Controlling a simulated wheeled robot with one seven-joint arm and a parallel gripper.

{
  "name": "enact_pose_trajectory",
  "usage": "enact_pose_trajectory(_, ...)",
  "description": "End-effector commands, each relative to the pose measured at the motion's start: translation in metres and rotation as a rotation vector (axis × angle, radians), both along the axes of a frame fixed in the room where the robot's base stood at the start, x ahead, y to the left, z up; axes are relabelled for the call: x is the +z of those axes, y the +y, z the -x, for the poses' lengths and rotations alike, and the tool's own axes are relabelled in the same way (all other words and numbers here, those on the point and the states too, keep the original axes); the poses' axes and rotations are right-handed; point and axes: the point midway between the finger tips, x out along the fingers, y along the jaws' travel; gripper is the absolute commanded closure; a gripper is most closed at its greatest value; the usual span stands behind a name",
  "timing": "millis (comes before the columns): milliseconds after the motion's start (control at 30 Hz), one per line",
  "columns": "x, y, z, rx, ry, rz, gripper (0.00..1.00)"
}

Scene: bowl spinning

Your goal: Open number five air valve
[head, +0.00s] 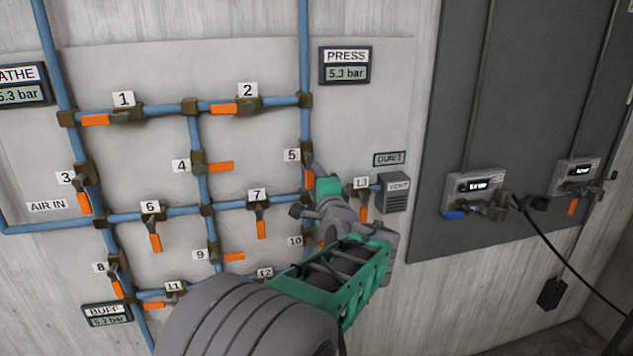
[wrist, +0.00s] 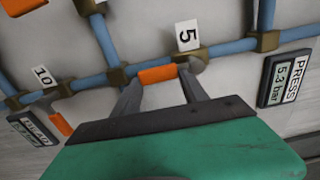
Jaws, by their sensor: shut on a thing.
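The number five valve, with its label 5 (head: 292,155), sits on the right vertical blue pipe in the head view. Its orange handle (head: 310,180) hangs down close along that pipe, partly hidden by my gripper (head: 314,171). In the wrist view the orange handle (wrist: 157,74) lies between my two grey fingertips (wrist: 160,80), roughly in line with the blue pipe. The label 5 (wrist: 187,37) stands just above it there. My gripper is shut on this handle. Its green body hides the lower part of the wrist view.
Several other numbered valves with orange handles surround it, such as valve 7 (head: 261,222) and valve 4 (head: 218,167). Valve 13's handle (head: 363,213) and the vent box (head: 395,192) are close right of my gripper. The PRESS display (head: 345,67) above reads 5.3 bar.

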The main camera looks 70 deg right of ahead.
Motion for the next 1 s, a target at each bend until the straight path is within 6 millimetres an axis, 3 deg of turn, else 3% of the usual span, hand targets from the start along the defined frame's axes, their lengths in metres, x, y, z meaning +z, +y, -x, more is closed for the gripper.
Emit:
enact_pose_trajectory(267,0.0,0.001,0.0,0.001,-0.002,-0.001,0.28)
enact_pose_trajectory(567,-0.001,0.003,0.002,0.0,-0.001,-0.001,0.27)
enact_pose_trajectory(1000,-0.001,0.064,0.041,-0.001,-0.001,-0.001,0.27)
